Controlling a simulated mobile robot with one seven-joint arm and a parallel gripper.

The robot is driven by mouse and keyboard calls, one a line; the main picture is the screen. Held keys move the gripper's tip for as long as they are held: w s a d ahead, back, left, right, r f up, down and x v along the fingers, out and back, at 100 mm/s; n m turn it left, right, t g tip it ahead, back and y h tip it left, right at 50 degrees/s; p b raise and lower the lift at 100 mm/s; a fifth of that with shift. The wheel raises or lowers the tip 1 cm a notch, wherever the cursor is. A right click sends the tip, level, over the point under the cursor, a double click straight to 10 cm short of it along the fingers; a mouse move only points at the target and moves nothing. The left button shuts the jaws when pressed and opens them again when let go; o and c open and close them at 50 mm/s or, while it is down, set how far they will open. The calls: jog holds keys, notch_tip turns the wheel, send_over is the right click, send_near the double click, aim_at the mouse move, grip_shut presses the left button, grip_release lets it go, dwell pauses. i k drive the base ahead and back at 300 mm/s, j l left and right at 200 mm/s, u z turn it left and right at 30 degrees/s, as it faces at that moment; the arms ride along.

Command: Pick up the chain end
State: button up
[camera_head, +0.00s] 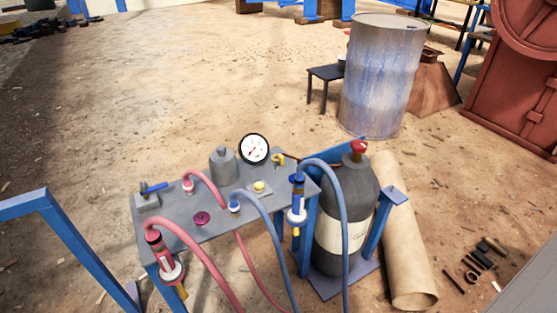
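I cannot make out a chain end anywhere in the head view. Several small dark metal pieces (479,260) lie on the ground at the lower right. They look like loose bars and rings, and I cannot tell whether any of them is part of a chain. My gripper is not in view, so its opening and anything it holds are hidden.
A grey table (165,228) holds a gauge (254,149), a weight (223,167) and hoses. Behind are a drum (380,80) and a small stool (325,73). The ground at left is largely clear.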

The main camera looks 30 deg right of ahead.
aim_at(280, 158)
jog(key=z, duration=1)
jog(key=i+j+z, duration=0.15)
jog(key=z, duration=0.2)
jog(key=i+j+z, duration=0.1)
jog(key=j+z, duration=0.3)
jog(key=i+j, duration=0.1)
jog(key=j, duration=0.15)
jog(key=i+j, duration=0.15)
jog(key=j, duration=0.15)
